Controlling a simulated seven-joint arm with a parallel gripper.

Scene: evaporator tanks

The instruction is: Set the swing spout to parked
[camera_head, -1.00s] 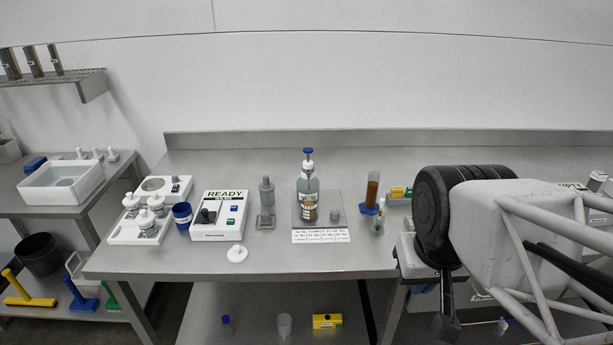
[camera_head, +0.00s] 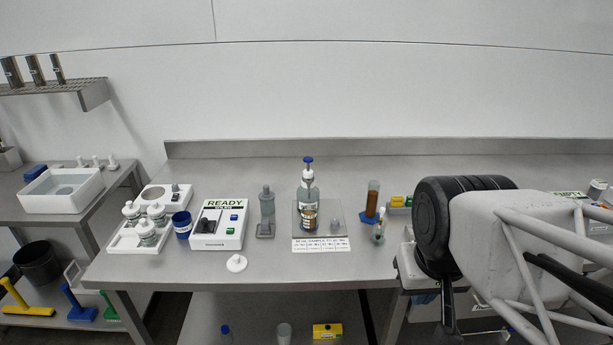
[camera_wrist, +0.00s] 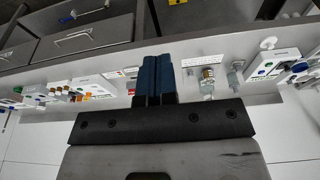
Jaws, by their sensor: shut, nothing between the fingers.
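I cannot pick out the swing spout for certain. A clear pump-top bottle (camera_head: 308,191) with a white neck and blue cap stands upright at the middle of the bench. A small amber jar (camera_head: 309,218) is in front of it, and any spout between them is too small to make out. My gripper (camera_head: 447,333) hangs at the right, in front of the bench and well apart from the bottle. In the wrist view the gripper (camera_wrist: 156,75) has its two blue-grey fingers together, with nothing between them.
A white READY unit (camera_head: 218,224), a grey bottle on a stand (camera_head: 267,207) and a white rack (camera_head: 145,232) are left of the bottle. A brown-filled cylinder (camera_head: 373,199) stands to its right. A white sink (camera_head: 62,192) is far left. The bench front centre is mostly clear.

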